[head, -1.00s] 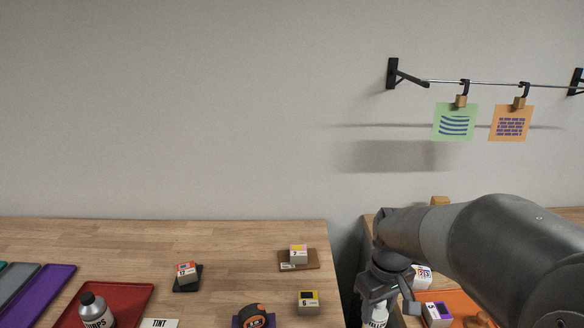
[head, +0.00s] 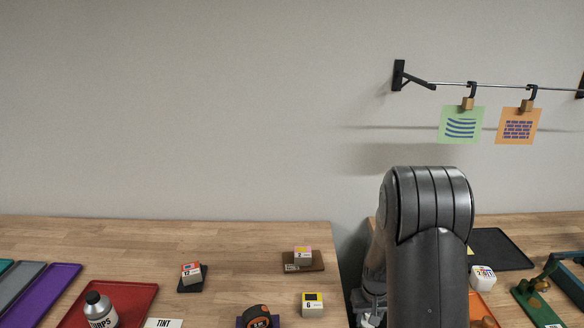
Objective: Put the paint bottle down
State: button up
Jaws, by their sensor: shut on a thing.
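My gripper (head: 369,306) is at the bottom edge of the head view, left of my own arm, over the gap beside the left table. It is shut on the paint bottle (head: 367,321), of which only a small white part shows. My arm and the picture's edge hide the rest of the bottle, and I cannot see its base or whether it touches anything.
The left table (head: 120,240) holds a red tray (head: 135,293) with a grey bottle (head: 98,310), and several small boxes. The right table (head: 550,228) holds a black tray (head: 497,248), a white box (head: 482,276) and a green board (head: 535,303).

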jog(key=shift+w+d+f, duration=0.15)
jog(key=shift+w+f, duration=0.05)
jog(key=shift+f, duration=0.55)
jog(key=s+a+r+n, duration=0.2)
jog(key=s+r, duration=0.7)
jog(key=r, duration=0.4)
jog(key=s+a+r+n, duration=0.1)
jog(key=s+r+n, duration=0.2)
jog(key=s+r, duration=0.6)
notch_tip(320, 180, up, 4)
jog(key=shift+s+a+r, duration=0.15)
jog(key=shift+a+r, duration=0.1)
jog(key=shift+a, duration=0.1)
jog(key=shift+w+a+f, duration=0.7)
jog(key=shift+a+f, duration=1.1)
jog(key=shift+w+a+f, duration=0.65)
jog(key=shift+a+f, duration=1.1)
jog(key=shift+a, duration=0.1)
jog(key=shift+w+a+f, duration=0.7)
jog(key=shift+a+f, duration=1.1)
jog(key=shift+f, duration=0.15)
